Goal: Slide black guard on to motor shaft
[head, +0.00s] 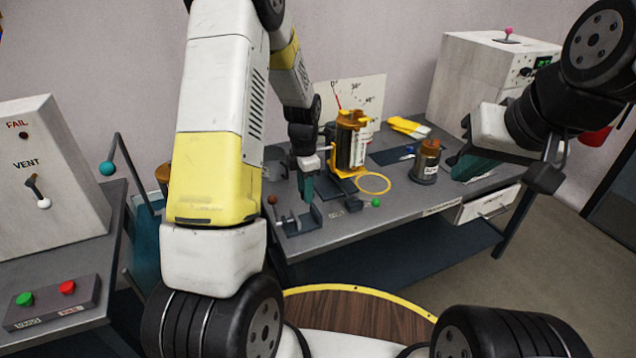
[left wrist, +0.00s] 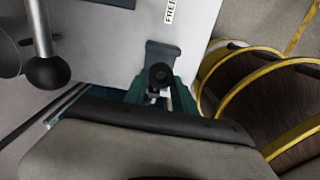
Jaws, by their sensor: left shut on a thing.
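My left gripper (head: 307,187) points down over the near left of the workbench, beside the orange-topped unit. In the left wrist view its teal fingers (left wrist: 160,95) are shut on a small dark piece (left wrist: 160,74) with a round black end. I cannot tell for sure whether this is the black guard. A copper-topped cylinder (head: 426,160), which looks like a motor, stands upright on the bench to the right, apart from my left gripper. I cannot make out its shaft clearly.
The orange-topped unit (head: 350,145) stands beside a yellow ring (head: 374,183). A dark bracket fixture (head: 302,221) and a green knob (head: 376,202) are near the front edge. A white box (head: 485,75) stands behind. A FAIL/VENT panel (head: 42,165) is at left.

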